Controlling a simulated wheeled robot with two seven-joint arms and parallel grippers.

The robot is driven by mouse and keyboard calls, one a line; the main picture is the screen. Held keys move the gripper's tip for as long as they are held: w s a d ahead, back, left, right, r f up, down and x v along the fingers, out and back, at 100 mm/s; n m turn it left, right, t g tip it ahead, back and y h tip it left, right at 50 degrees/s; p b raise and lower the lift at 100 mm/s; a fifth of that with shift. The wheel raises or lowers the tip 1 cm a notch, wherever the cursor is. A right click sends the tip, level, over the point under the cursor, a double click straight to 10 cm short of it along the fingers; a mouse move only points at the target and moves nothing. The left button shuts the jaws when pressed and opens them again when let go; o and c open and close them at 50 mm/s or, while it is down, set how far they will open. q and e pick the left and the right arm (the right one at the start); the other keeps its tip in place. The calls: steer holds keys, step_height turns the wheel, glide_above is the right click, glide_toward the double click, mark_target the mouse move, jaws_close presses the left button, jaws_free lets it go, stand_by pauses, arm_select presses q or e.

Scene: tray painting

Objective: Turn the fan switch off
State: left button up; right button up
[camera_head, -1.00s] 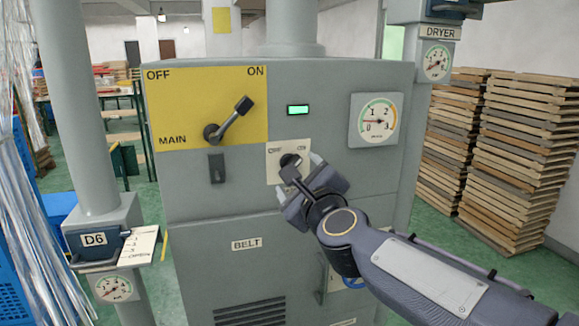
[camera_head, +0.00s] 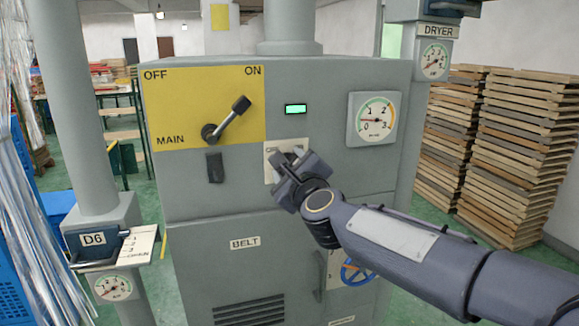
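A small pale switch plate (camera_head: 271,149) is on the front of the grey machine cabinet, below the lit green indicator. Its label is too small to read, so I cannot confirm that it is the fan switch. My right gripper (camera_head: 288,159) is in front of this plate and covers its dark knob. Whether the fingers are open or shut on the knob is hidden by the hand. My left gripper is not in view.
The yellow MAIN panel (camera_head: 180,105) has its lever (camera_head: 229,118) tilted toward ON. A dark latch (camera_head: 215,168) is below it. A gauge (camera_head: 372,119) is right of the green indicator (camera_head: 296,109). Stacked wooden trays (camera_head: 510,155) stand at right.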

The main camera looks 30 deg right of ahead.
steer(key=shift+c, duration=0.7)
